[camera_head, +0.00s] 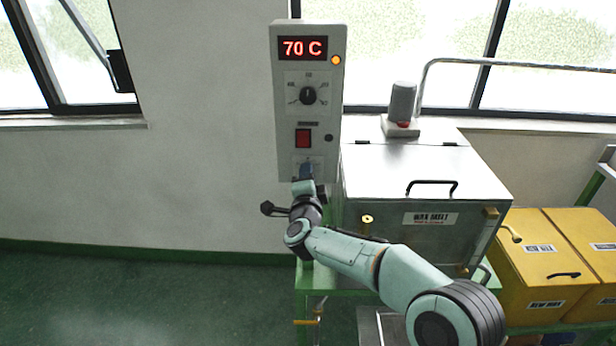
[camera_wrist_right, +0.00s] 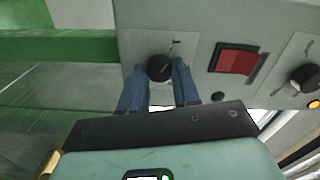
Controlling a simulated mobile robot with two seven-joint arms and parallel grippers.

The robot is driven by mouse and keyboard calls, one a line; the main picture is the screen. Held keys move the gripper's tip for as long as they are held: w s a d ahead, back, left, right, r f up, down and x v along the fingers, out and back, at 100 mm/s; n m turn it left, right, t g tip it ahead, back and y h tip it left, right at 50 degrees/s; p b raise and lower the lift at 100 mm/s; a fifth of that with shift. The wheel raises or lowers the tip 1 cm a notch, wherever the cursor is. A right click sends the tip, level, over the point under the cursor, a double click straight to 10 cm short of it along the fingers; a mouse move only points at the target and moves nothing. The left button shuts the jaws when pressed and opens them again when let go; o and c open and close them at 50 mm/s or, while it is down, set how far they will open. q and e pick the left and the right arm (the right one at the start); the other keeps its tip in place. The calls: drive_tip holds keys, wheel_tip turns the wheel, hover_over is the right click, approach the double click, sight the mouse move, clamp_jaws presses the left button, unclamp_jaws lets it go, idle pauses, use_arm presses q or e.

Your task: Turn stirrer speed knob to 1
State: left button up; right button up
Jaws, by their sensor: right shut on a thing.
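The stirrer speed knob (camera_wrist_right: 159,67) is a round black knob on the lower panel of the grey control box (camera_head: 281,120). In the right wrist view it sits between the two blue fingers of my right gripper (camera_wrist_right: 161,76), which is shut on it. In the head view my right gripper (camera_head: 306,172) is at the bottom of the control box and hides this knob. A faint light line on the knob seems to point to the upper right in the wrist view; the scale number it meets is too small to read. My left gripper is not in view.
Above are a red switch (camera_head: 303,138), a larger black temperature knob (camera_head: 308,96) and a display (camera_head: 303,48) reading 70 C. A lidded metal wax melt tank (camera_head: 385,205) stands close on the right, with yellow bins (camera_head: 533,262) beyond. Left of the box is bare wall.

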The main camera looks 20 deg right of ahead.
drive_tip(key=o, duration=1.1)
drive_tip(key=shift+c, duration=0.2)
drive_tip(key=b+v, duration=0.2)
drive_tip(key=v, duration=1.1)
drive_tip(key=shift+s+b, duration=0.2)
drive_tip(key=shift+b, duration=0.2)
drive_tip(key=shift+a, duration=0.15)
